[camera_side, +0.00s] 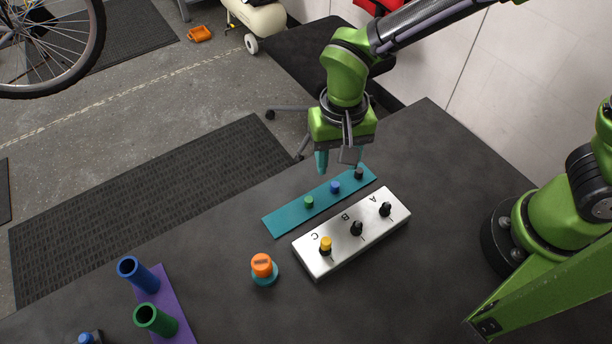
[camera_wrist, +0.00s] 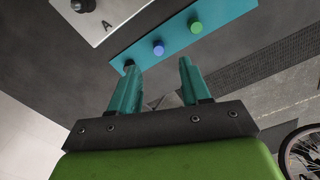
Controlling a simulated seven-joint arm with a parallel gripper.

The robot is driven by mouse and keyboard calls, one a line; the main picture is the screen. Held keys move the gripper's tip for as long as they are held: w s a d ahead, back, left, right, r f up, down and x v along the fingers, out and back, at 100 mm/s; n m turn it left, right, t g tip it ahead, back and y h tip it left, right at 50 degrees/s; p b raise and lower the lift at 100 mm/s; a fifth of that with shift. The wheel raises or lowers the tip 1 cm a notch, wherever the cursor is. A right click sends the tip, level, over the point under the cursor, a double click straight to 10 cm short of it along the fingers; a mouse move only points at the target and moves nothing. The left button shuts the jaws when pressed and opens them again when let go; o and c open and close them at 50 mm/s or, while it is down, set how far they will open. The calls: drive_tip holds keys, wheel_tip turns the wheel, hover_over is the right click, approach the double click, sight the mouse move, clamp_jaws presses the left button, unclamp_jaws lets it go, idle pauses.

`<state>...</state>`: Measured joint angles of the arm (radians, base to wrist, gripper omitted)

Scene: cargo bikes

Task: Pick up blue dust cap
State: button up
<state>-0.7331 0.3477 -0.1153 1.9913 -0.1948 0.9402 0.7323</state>
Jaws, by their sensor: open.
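The blue dust cap (camera_side: 335,187) sits on a teal strip (camera_side: 283,219), between a green cap (camera_side: 309,202) and a black cap (camera_side: 359,173). In the wrist view the blue cap (camera_wrist: 158,47) lies beyond my fingertips, with the green cap (camera_wrist: 195,27) to its right. The black cap is partly hidden there behind the left fingertip. My gripper (camera_side: 340,162) is open and empty, with teal fingers, above the far end of the strip near the black cap. It also shows in the wrist view (camera_wrist: 158,70).
A silver block (camera_side: 343,248) marked A, B, C carries black posts and a yellow cap (camera_side: 325,244) at C. An orange piece (camera_side: 262,265) stands on a teal base. Blue (camera_side: 138,272) and green (camera_side: 155,318) tubes stand on a purple plate.

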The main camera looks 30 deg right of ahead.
sight(335, 184)
wheel_tip(335, 184, down, 7)
drive_tip(key=shift+r, duration=0.15)
clamp_jaws()
idle(0.5)
